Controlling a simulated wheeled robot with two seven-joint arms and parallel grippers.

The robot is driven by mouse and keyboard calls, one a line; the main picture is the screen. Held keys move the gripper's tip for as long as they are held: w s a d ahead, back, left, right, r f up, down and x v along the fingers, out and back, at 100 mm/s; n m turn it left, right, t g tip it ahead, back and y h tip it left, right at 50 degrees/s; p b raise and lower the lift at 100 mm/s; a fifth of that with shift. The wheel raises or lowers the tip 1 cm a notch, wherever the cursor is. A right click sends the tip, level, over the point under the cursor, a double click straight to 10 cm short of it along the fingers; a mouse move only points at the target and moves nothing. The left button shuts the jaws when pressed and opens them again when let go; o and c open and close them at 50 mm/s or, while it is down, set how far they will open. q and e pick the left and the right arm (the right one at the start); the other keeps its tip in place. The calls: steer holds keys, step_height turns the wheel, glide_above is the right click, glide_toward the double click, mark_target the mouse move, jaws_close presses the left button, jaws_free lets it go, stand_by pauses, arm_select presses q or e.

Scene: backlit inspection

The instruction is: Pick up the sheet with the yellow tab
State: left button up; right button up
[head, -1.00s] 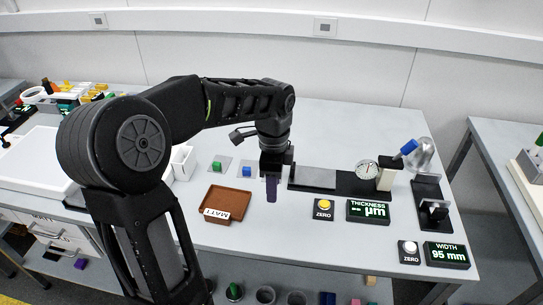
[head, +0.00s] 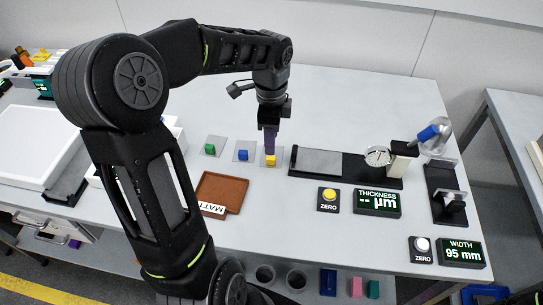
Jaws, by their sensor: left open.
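The sheet with the yellow tab is a small grey square (head: 279,160) on the table, with a yellow block-like tab (head: 271,160) standing on it. It is the rightmost of a row with a green-tabbed sheet (head: 215,146) and a blue-tabbed sheet (head: 244,151). My left gripper (head: 270,151) points down with its dark purple fingers right at the yellow tab. The fingers are open and hide the tab's upper part. I cannot tell whether they touch it. My right gripper is not in view.
A thickness gauge (head: 377,157) on a black base stands right of the sheets. A brown MATT tray (head: 222,190) lies in front. A yellow ZERO button (head: 329,195) and a thickness display (head: 377,202) sit front right. A white panel (head: 35,145) is at left.

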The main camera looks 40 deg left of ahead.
arm_select(q)
steer(key=shift+f, duration=0.55)
step_height(320, 180, down, 5)
steer(key=shift+s+f+p, duration=0.1)
steer(key=shift+p, duration=0.45)
steer(key=shift+c, duration=0.3)
jaws_close()
